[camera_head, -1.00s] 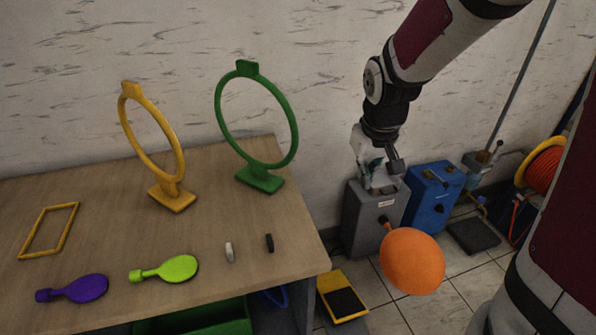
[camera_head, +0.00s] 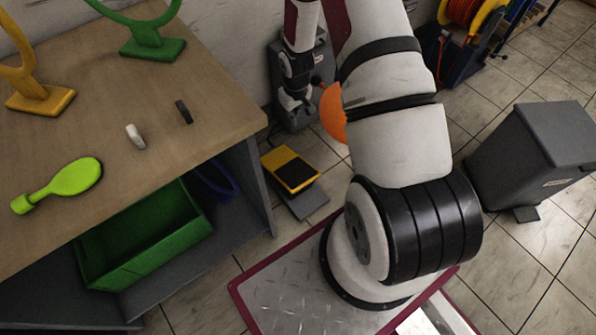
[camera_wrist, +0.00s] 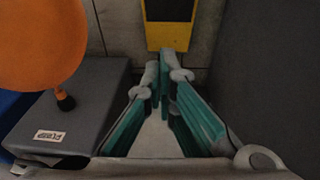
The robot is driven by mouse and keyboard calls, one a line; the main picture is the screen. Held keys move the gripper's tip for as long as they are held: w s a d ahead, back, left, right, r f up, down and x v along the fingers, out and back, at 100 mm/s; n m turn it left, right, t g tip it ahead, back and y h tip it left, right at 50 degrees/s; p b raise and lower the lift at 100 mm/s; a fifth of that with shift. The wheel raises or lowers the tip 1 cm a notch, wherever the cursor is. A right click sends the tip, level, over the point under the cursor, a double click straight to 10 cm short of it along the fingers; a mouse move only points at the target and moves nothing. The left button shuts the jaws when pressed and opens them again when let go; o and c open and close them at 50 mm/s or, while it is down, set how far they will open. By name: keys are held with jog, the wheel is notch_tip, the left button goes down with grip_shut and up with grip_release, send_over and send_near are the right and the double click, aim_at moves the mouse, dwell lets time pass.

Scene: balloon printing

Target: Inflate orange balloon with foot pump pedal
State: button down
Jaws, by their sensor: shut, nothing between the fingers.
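The orange balloon (camera_head: 333,113) is inflated and partly hidden behind my arm. In the wrist view it (camera_wrist: 40,45) is at the upper left, its neck at a nozzle on the grey pump box (camera_wrist: 85,100). The yellow foot pump pedal (camera_head: 291,168) with a black pad lies on the floor beside the table. It also shows at the top of the wrist view (camera_wrist: 168,37), beyond my fingertips. My gripper (camera_wrist: 163,72) is shut and empty, pointing toward the pedal; contact cannot be told. In the head view my gripper (camera_head: 292,108) is low, by the grey pump box.
A grey bin (camera_head: 530,160) stands at right and a hose reel (camera_head: 462,12) at the back. Tiled floor lies between.

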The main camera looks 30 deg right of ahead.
notch_tip(320, 180, down, 14)
jog(key=s+b, duration=0.2)
jog(key=b, duration=0.1)
jog(key=shift+s+f+y, duration=0.2)
jog(key=shift+s+y, duration=0.1)
jog(key=shift+s, duration=0.05)
jog(key=b, duration=0.5)
send_over(298, 172)
notch_tip(298, 172, down, 12)
jog(key=shift+f, duration=0.15)
jog(key=shift+s+f+b, duration=0.4)
jog(key=shift+f+b, duration=0.05)
jog(key=shift+f, duration=0.2)
